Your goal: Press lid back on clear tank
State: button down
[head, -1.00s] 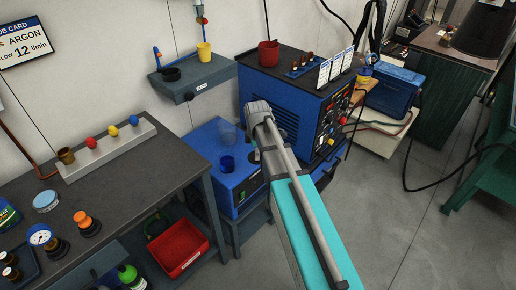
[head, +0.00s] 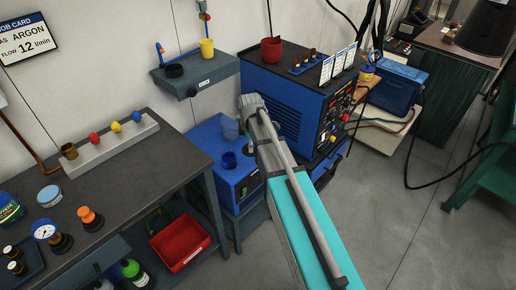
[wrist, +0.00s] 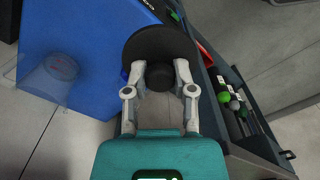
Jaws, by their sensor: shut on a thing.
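My gripper (wrist: 160,82) is shut on the black knob of a dark round lid (wrist: 160,42) in the wrist view. The lid's disc lies beyond the fingertips and hides what is under it. The clear tank (wrist: 48,75) is a see-through cylinder to the left of the lid in the wrist view, apart from it, with a reddish mark inside. In the head view the clear tank (head: 230,128) stands on the blue unit, left of my arm. The lid and fingertips are hidden behind my arm there.
The blue welder (head: 290,95) stands close on the right. A red bin (head: 180,243) is below left. The dark workbench (head: 110,180) holds several items.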

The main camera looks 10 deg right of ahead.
jog(key=w+a+r+p, duration=0.1)
jog(key=w+a, duration=0.5)
jog(key=a, duration=0.2)
jog(key=shift+w+a+r, duration=0.15)
jog(key=shift+w+a, duration=0.1)
jog(key=shift+a, duration=0.1)
notch_tip(320, 180, down, 6)
jog(key=b, duration=0.6)
jog(key=shift+f, duration=0.2)
jog(key=shift+f+b, duration=0.2)
jog(key=shift+b, duration=0.1)
dwell(2.0)
dwell(0.4)
jog(key=shift+c, duration=1.8)
grip_release()
